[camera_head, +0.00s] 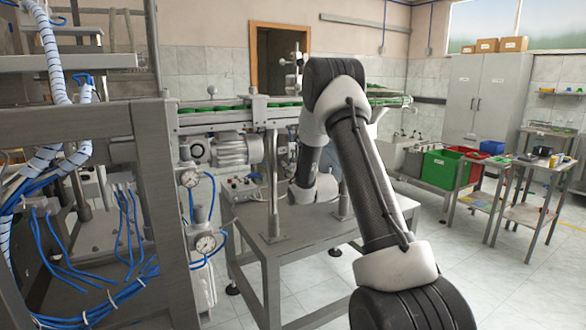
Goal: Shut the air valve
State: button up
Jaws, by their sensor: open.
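Two round pressure gauges, an upper one (189,178) and a lower one (206,243), sit on the right side of the grey machine frame, left of centre. Blue air hoses (223,238) run beside them. A grey air unit (201,216) shows between the gauges. I cannot make out the air valve's handle or its position. My arm rises from the bottom right, bends at the top centre and comes down behind its own upper link to a white wrist part. My gripper cannot be made out.
A conveyor (225,117) carrying green caps crosses behind my arm, with a motor (232,150) below. A metal table (285,240) stands under it. The machine frame (165,215) and loose blue tubes fill the left. Red and green bins (441,168) stand right; floor there is partly clear.

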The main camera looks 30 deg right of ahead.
grip_shut()
jog(key=shift+d, duration=0.1)
dwell(0.3)
jog(key=d+n, duration=0.1)
jog(key=n, duration=0.1)
jog(key=shift+d+n, duration=0.15)
jog(key=shift+n, duration=0.15)
jog(key=d+r+n+t+y, duration=0.1)
jog(key=d+r+n, duration=0.3)
jog(key=n, duration=1.2)
jog(key=shift+d+r+n+y, duration=0.35)
jog(key=shift+r+n+y, duration=0.05)
jog(key=shift+r, duration=0.7)
jog(key=shift+w, duration=0.1)
